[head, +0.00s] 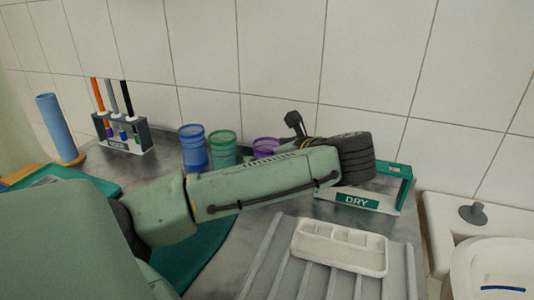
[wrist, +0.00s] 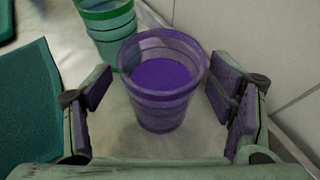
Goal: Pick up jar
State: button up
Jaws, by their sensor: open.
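A purple jar (wrist: 162,110), clear-walled with purple paint inside, stands upright on the grey counter in the wrist view. My gripper (wrist: 162,92) is open, with one finger on each side of the jar and a gap to it on both sides. The green jar also shows in the wrist view (wrist: 112,36).
A rack with brushes (head: 125,134) and a blue roll on a stand (head: 55,128) are at the left. A holder marked DRY (head: 357,202) stands right of my arm. A white palette (head: 340,247) lies on the ridged drainboard. The tiled wall (head: 280,60) is close behind the jars.

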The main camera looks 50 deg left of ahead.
jog(key=shift+w+a+f, duration=0.1)
jog(key=shift+a+f, duration=0.15)
jog(key=shift+a, duration=0.3)
jog(key=shift+c, duration=0.5)
jog(key=c, duration=1.3)
